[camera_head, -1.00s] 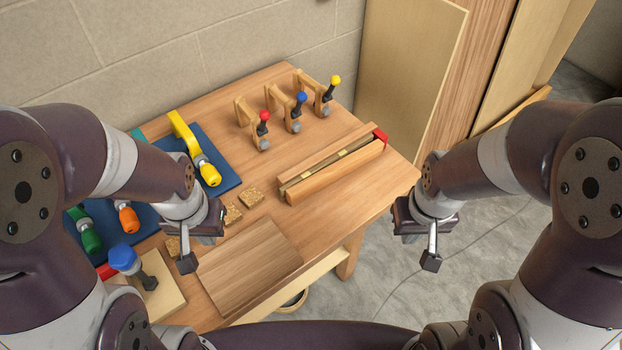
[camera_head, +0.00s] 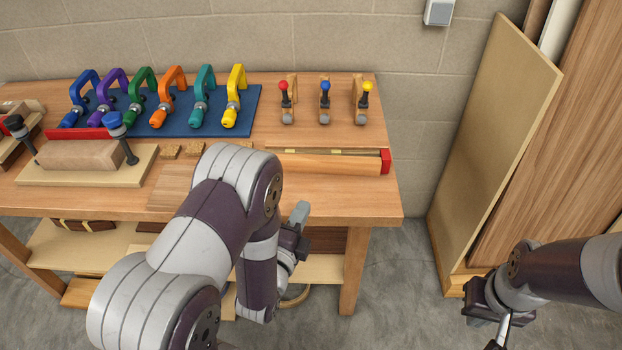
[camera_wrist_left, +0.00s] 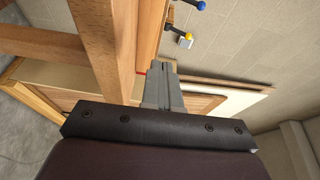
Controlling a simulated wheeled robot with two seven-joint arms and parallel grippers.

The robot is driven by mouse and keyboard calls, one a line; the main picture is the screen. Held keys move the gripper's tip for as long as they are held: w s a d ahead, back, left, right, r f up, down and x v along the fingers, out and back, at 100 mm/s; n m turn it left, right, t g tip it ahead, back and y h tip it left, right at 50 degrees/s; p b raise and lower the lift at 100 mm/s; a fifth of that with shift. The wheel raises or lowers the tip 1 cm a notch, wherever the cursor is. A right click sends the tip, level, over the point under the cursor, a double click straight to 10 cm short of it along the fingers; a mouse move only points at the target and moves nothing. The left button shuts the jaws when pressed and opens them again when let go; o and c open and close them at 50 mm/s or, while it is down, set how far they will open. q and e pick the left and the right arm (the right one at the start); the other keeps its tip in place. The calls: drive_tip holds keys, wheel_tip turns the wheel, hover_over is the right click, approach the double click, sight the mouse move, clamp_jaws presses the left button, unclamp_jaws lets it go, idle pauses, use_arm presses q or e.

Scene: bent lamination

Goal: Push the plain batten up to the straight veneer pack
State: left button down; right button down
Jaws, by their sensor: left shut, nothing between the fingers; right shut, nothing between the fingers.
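A light wooden batten (camera_head: 335,164) lies along the table's front right edge; I take it as the plain batten. A thin veneer strip (camera_head: 345,152) runs along its back side, and a red block (camera_head: 385,161) is at its right end. I cannot tell whether batten and strip touch. My left arm hides their left end. My left gripper (camera_head: 299,214) is shut and empty, in front of the table edge and apart from the batten. Its grey fingers (camera_wrist_left: 163,86) show in the left wrist view. My right gripper (camera_head: 504,328) is shut and empty at the lower right, away from the table.
Several coloured clamps (camera_head: 170,98) lie on a blue mat (camera_head: 254,104). Toggle clamps with red, blue and yellow knobs (camera_head: 325,100) stand behind the batten. A wooden block with dark screws (camera_head: 80,155) sits at the left. Tall boards (camera_head: 490,130) lean at the right.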

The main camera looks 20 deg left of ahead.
use_arm(q)
drive_tip(key=w, duration=0.3)
drive_tip(key=shift+w+a+f, duration=0.1)
drive_tip(key=shift+w+a, duration=0.25)
drive_tip(key=shift+a, duration=0.05)
approach(322, 164)
drive_tip(key=shift+w+d+r+p, duration=0.15)
drive_tip(key=shift+w+r+p, duration=0.05)
drive_tip(key=shift+w+r, duration=0.2)
drive_tip(key=shift+w+d+r+p, duration=0.15)
drive_tip(key=shift+w+r+p, duration=0.1)
drive_tip(key=shift+w, duration=0.3)
drive_tip(key=w+a, duration=0.2)
drive_tip(key=w, duration=0.1)
drive_tip(key=shift+w+a+f, duration=0.1)
drive_tip(key=shift+a, duration=0.1)
drive_tip(key=shift+w+a, duration=0.25)
drive_tip(key=shift+w, duration=0.1)
use_arm(e)
drive_tip(key=shift+w+a+r, duration=0.1)
drive_tip(key=shift+a+r, duration=0.2)
drive_tip(key=shift+r, duration=0.3)
